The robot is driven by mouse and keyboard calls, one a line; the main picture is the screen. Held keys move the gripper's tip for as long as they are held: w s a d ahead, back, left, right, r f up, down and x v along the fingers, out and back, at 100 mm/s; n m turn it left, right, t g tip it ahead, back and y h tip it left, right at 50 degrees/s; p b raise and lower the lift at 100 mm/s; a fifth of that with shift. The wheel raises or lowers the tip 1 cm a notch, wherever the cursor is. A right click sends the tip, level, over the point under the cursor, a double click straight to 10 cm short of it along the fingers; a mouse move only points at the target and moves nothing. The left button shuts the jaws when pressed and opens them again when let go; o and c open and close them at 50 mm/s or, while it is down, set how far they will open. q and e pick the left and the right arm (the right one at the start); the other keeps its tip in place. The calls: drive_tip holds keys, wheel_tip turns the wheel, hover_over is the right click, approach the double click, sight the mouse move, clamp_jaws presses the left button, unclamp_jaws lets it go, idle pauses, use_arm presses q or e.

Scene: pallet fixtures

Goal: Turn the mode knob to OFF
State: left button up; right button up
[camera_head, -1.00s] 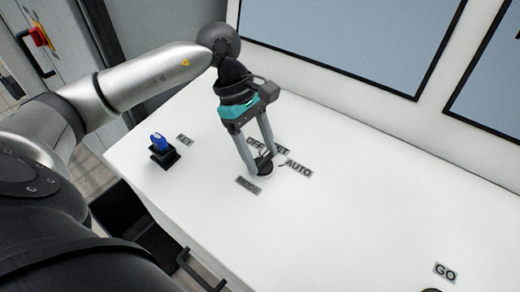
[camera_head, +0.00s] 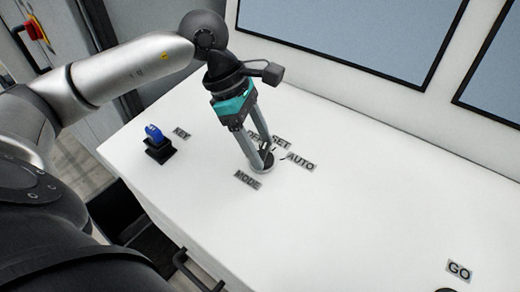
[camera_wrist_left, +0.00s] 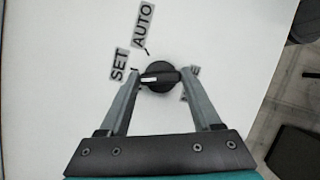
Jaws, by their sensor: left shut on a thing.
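The black mode knob (camera_head: 265,159) sits on the white panel among the labels MODE (camera_head: 247,180), OFF (camera_head: 257,137), SET (camera_head: 281,144) and AUTO (camera_head: 300,161). My left gripper (camera_head: 263,160) is down over it, shut on the knob. In the left wrist view, the left gripper (camera_wrist_left: 161,75) has a finger on each side of the knob (camera_wrist_left: 160,78). The knob's white mark points left, a little below the SET tick and toward one finger. The OFF label is hidden there, and MODE is partly covered. My right gripper is not in view.
A blue key (camera_head: 154,133) stands in a black holder left of the knob, beside the KEY label (camera_head: 181,133). A GO label (camera_head: 459,270) is at the lower right, with a dark round part below it. Dark-framed screens rise behind.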

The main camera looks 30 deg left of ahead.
use_arm(q)
drive_tip(key=n+t+b, duration=0.1)
drive_tip(key=n+b, duration=0.1)
drive_tip(key=n, duration=0.1)
drive_tip(key=shift+s+f, duration=0.1)
drive_tip(key=shift+n+t+y+b, duration=0.4)
drive_tip(key=shift+n+b, duration=0.25)
drive_tip(key=shift+n, duration=0.25)
drive_tip(key=o, duration=1.4)
drive_tip(key=shift+d+p+v, duration=0.2)
drive_tip(key=shift+p+v, duration=0.7)
drive_tip(key=shift+v, duration=6.85)
